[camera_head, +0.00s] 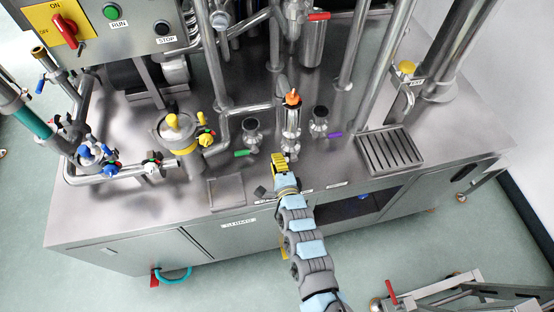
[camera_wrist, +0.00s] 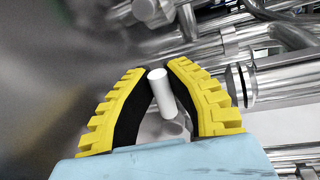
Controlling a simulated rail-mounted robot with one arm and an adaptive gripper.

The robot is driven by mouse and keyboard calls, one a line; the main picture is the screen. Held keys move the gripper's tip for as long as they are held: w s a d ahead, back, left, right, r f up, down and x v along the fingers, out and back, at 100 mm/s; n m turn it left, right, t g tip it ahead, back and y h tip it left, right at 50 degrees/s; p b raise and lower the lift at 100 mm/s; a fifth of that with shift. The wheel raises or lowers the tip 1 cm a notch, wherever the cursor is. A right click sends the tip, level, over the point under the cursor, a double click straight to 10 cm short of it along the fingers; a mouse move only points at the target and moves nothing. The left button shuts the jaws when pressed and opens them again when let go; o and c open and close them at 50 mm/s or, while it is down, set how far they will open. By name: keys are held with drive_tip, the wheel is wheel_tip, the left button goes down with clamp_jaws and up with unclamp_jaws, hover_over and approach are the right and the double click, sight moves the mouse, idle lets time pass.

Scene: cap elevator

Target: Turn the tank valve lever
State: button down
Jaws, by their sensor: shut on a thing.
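My gripper (camera_head: 280,160) reaches over the front of the steel bench, just in front of the upright metal cylinder with an orange tip (camera_head: 291,112). In the wrist view its yellow, black-lined fingers (camera_wrist: 161,85) are closed around a short pale grey cylindrical handle (camera_wrist: 161,92). The handle stands out between the fingers. In the head view this handle is hidden by the gripper. I cannot tell for certain whether it is the tank valve lever. Coloured levers show nearby: green (camera_head: 245,153), purple (camera_head: 332,135) and, higher up, red (camera_head: 318,16).
Steel pipes (camera_head: 213,60) rise behind the gripper. A yellow-topped pot (camera_head: 178,130) and blue-handled valves (camera_head: 95,155) are at left. A slotted drip tray (camera_head: 390,152) is at right. The control panel (camera_head: 100,28) hangs at upper left. The bench front left is mostly clear.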

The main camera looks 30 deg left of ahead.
drive_tip(key=c, duration=1)
unclamp_jaws()
drive_tip(key=shift+d, duration=0.1)
drive_tip(key=shift+d, duration=0.1)
drive_tip(key=v, duration=1)
drive_tip(key=shift+v, duration=0.9)
